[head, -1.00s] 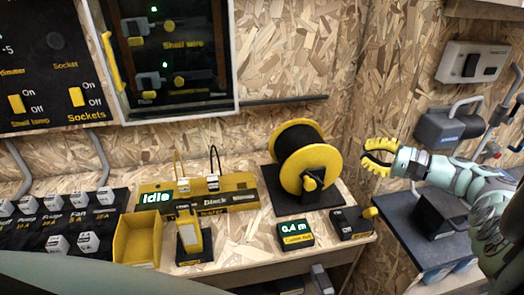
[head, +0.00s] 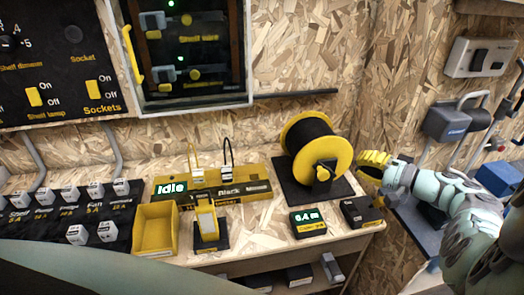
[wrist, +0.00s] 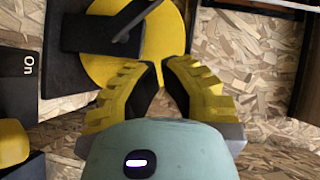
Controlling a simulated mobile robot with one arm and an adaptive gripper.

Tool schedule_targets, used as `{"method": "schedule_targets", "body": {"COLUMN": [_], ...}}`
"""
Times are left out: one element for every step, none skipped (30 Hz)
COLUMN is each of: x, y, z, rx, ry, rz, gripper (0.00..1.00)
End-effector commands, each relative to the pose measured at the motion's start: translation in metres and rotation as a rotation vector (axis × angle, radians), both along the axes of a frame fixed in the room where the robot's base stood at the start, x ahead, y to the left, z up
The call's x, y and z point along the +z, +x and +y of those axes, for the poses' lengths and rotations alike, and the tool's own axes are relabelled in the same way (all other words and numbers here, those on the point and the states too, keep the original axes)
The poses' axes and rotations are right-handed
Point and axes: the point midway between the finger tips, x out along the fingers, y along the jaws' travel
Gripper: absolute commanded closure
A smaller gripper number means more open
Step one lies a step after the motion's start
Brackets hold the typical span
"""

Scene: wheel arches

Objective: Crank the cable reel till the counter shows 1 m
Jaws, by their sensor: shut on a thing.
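The cable reel (head: 318,148), a black drum between yellow flanges, stands on a black base at the back right of the bench. Its yellow hub knob and black crank arm (head: 324,172) face the front. The counter (head: 308,222) in front of it appears to read 0.4 m. My gripper (head: 362,168) is just right of the reel's front flange. In the wrist view its yellow fingers (wrist: 160,66) converge in front of the yellow flange (wrist: 125,68), beside the dark crank arm (wrist: 135,18). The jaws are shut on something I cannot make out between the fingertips.
A black box (head: 361,212) with a yellow part sits right of the counter. A tester (head: 215,192) reading "Idle", a yellow bin (head: 156,230) and switches stand to the left. The right wall has grey fittings (head: 448,122). Bare bench lies around the counter.

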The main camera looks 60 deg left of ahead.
Motion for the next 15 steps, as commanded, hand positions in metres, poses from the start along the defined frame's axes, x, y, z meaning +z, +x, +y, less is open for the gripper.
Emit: {"method": "schedule_targets", "body": {"x": [0.000,-0.001,-0.002,-0.003,-0.005,-0.006,-0.007,-0.008,-0.009,-0.009,-0.010,-0.010,-0.010,-0.010,-0.010], "y": [-0.009,-0.013,-0.017,-0.020,-0.023,-0.027,-0.029,-0.031,-0.033,-0.034,-0.034,-0.035,-0.035,-0.035,-0.035], "z": [0.006,0.007,0.010,0.011,0.013,0.015,0.016,0.017,0.018,0.019,0.019,0.020,0.020,0.020,0.020], "rx": [0.007,0.006,0.007,0.007,0.008,0.008,0.008,0.009,0.008,0.008,0.007,0.007,0.007,0.006,0.006], "ry": [0.000,0.000,0.000,0.000,-0.001,-0.001,0.000,0.000,0.000,-0.001,-0.001,0.000,0.000,0.000,0.000], "rz": [0.002,0.003,0.003,0.003,0.004,0.005,0.005,0.006,0.005,0.004,0.004,0.003,0.003,0.002,0.002], "gripper": [1.00,1.00,1.00,1.00,1.00,1.00,1.00,1.00,1.00,1.00,1.00,1.00,1.00,1.00,1.00]}}
